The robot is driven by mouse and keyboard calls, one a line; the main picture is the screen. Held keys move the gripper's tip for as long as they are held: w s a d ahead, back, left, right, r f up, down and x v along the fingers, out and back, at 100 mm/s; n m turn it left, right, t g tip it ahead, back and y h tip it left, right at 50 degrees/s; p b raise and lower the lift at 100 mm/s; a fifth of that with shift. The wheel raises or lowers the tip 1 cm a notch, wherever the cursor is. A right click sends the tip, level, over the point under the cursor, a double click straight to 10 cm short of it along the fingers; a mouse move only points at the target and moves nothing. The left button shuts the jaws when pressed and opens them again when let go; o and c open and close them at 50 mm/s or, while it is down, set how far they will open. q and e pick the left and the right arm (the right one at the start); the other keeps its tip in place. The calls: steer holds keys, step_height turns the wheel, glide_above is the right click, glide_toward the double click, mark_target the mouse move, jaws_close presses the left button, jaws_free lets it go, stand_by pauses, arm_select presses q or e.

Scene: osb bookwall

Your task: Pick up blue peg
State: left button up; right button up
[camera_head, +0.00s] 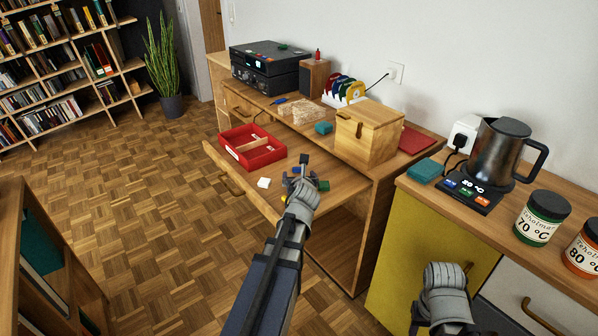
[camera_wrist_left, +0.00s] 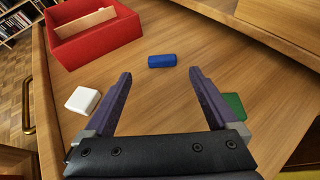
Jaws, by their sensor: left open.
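The blue peg (camera_wrist_left: 161,61) lies on its side on the wooden drawer surface, shown in the left wrist view. My left gripper (camera_wrist_left: 160,76) is open and empty. Its two fingers point toward the peg, which appears centred between the fingertips and just beyond them, apart from both. In the head view my left gripper (camera_head: 299,170) is over the pulled-out drawer and largely covers the peg's area. Part of my right arm shows at the bottom right of the head view, but its fingers do not show.
A red divided box (camera_head: 261,157) stands on the drawer, left of the gripper. A white block (camera_wrist_left: 82,100) lies left of the fingers and a green block (camera_wrist_left: 235,106) right. A wooden box (camera_head: 366,135) and a kettle (camera_head: 500,150) stand on the furniture to the right.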

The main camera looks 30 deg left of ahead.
mark_target(299, 170)
arm_select(q)
steer(key=b+x, duration=0.1)
steer(key=x, duration=0.3)
steer(key=shift+w+d, duration=0.1)
steer(key=shift+w, duration=0.15)
steer(key=shift+s+r, duration=0.1)
steer(key=c, duration=1.4)
step_height(299, 170, up, 10)
steer(key=p, duration=1)
